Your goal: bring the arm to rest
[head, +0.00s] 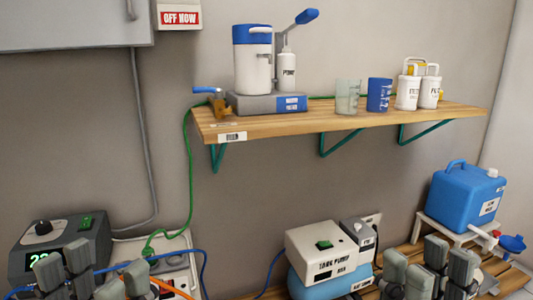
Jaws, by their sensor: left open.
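My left gripper (95,272) is at the lower left, its grey fingers pointing up and apart with nothing between them. It is in front of a dark control box (75,234) with a green display. My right gripper (427,266) is at the lower right, its grey fingers also apart and no object visible between them. It is in front of the area between the white pump box and the blue jug. The lower parts of both grippers are cut off by the bottom edge.
A wooden shelf (350,121) on the wall bears a blue-and-white pump, cups and white bottles. A white pump box (325,251) sits on a blue tank (310,287). A blue jug (466,197) stands on a white stand at right. A green cord (188,170) hangs from the shelf.

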